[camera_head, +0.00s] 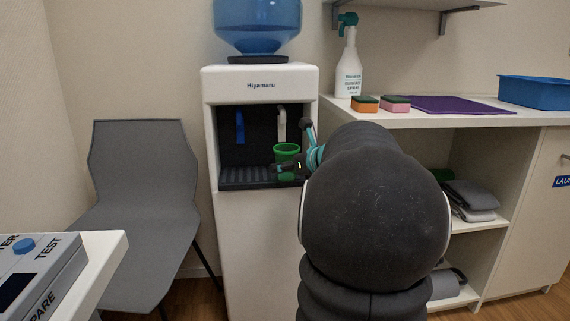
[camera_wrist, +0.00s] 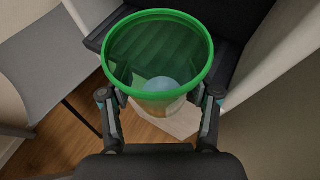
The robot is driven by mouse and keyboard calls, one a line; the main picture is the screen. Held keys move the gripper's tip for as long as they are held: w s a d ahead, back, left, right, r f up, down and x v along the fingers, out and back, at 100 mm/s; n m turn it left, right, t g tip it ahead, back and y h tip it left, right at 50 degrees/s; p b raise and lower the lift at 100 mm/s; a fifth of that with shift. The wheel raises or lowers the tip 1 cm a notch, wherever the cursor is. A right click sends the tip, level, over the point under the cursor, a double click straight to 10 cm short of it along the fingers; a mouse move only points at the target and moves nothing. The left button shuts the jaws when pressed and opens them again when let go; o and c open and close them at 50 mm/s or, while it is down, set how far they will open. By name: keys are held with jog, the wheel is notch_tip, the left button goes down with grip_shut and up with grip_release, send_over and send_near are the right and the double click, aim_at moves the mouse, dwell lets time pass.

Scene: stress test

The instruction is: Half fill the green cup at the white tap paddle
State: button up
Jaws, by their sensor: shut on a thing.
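The green cup (camera_head: 287,150) is upright in the recess of the white water dispenser (camera_head: 262,85), below the white tap paddle (camera_head: 282,121). My gripper (camera_head: 288,168) is shut on the cup from the right. In the wrist view my gripper's (camera_wrist: 160,98) fingers stand on both sides of the cup (camera_wrist: 158,14), whose open rim faces the camera. A pale blue round patch shows low inside it; I cannot tell whether it is water. The cup appears just above the drip tray (camera_head: 240,177). The white paddle is out of the wrist view.
A blue tap paddle (camera_head: 240,126) hangs left of the white one. A grey chair (camera_head: 145,200) stands left of the dispenser. At right, a counter (camera_head: 440,118) holds a spray bottle (camera_head: 348,70), two sponges, a purple cloth (camera_head: 450,104) and a blue tub (camera_head: 535,92).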

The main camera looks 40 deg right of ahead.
aim_at(290, 172)
jog(key=shift+s+a, duration=0.45)
jog(key=shift+s, duration=0.3)
jog(key=shift+s+a, duration=0.45)
jog(key=shift+s, duration=0.25)
jog(key=shift+s+a, duration=0.45)
jog(key=shift+s, duration=0.3)
jog(key=w+a+f+n+g+y+p, duration=0.2)
jog(key=w+a+f+n+y, duration=0.2)
jog(key=a+f, duration=0.45)
jog(key=w+a+f+n+g+y+p, duration=0.15)
jog(key=w+a+f+n+y, duration=0.35)
jog(key=f, duration=0.6)
jog(key=s+a+f+n+g+y+p, duration=0.1)
jog(key=a+f+p, duration=0.1)
jog(key=a+f, duration=0.4)
jog(key=a+f+g+y+p, duration=0.1)
jog(key=a+f+p, duration=0.1)
jog(key=a+f, duration=0.5)
jog(key=a, duration=0.5)
jog(key=shift+s+f+n+p, duration=0.25)
jog(key=shift+s+n+p, duration=0.1)
jog(key=shift+n, duration=0.05)
jog(key=shift+g, duration=0.25)
